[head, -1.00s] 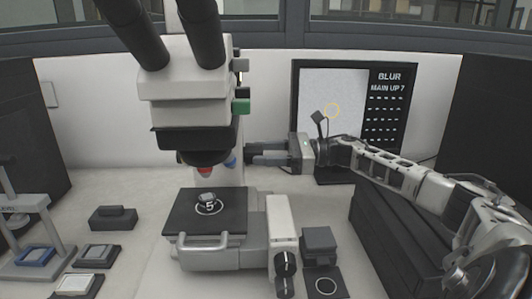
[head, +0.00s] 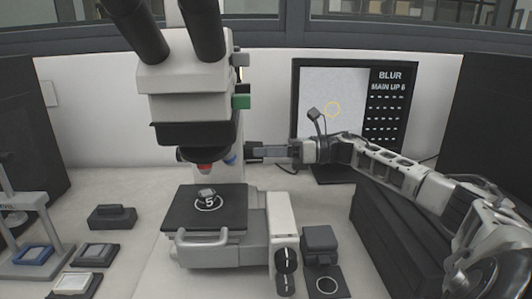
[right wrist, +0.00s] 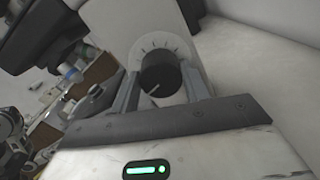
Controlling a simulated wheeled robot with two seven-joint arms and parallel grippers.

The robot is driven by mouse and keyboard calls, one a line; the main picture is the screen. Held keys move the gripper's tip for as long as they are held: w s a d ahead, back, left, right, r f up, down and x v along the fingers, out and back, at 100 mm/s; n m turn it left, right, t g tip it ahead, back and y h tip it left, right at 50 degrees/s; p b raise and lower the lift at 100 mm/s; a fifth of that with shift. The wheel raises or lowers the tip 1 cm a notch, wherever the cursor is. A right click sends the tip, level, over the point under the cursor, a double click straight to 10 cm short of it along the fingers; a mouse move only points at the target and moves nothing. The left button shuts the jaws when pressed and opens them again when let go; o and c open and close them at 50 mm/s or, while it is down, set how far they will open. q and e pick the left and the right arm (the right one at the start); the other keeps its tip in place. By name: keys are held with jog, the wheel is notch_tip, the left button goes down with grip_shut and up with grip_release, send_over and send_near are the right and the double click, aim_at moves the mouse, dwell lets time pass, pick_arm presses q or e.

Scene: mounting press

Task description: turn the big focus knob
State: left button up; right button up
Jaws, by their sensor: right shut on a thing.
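The big focus knob (right wrist: 160,70) is black with a white pointer line and sits on a pale dial with tick marks. In the right wrist view it lies between the two fingers of my right gripper (right wrist: 160,84), which is shut on it. In the head view, my right gripper (head: 256,152) reaches in from the right to the side of the microscope (head: 190,88), and its fingers mostly hide the knob. The screen (head: 333,115) reads "BLUR" and "MAIN UP 6". My left gripper is out of view.
A stage (head: 178,212) marked 5 holds a small sample. Two smaller black knobs (head: 286,260) stand on a white block at the front. A black stepped block (head: 395,235) lies under my right arm. Small trays (head: 75,284) lie at the left.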

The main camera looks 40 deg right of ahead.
pick_arm(q)
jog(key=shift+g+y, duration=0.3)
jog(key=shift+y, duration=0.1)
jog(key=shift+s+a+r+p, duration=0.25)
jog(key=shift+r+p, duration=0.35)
jog(key=shift+p, duration=1.05)
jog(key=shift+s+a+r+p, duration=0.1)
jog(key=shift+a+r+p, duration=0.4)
jog(key=shift+p, duration=1.15)
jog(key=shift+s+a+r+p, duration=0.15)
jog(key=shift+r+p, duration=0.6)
jog(key=shift+p, duration=0.9)
pick_arm(e)
jog(key=shift+f+m+y, duration=0.2)
jog(key=shift+m, duration=8.8)
jog(key=shift+f+m+y, duration=0.15)
jog(key=shift+m+y, duration=0.05)
jog(key=shift+m, duration=8.8)
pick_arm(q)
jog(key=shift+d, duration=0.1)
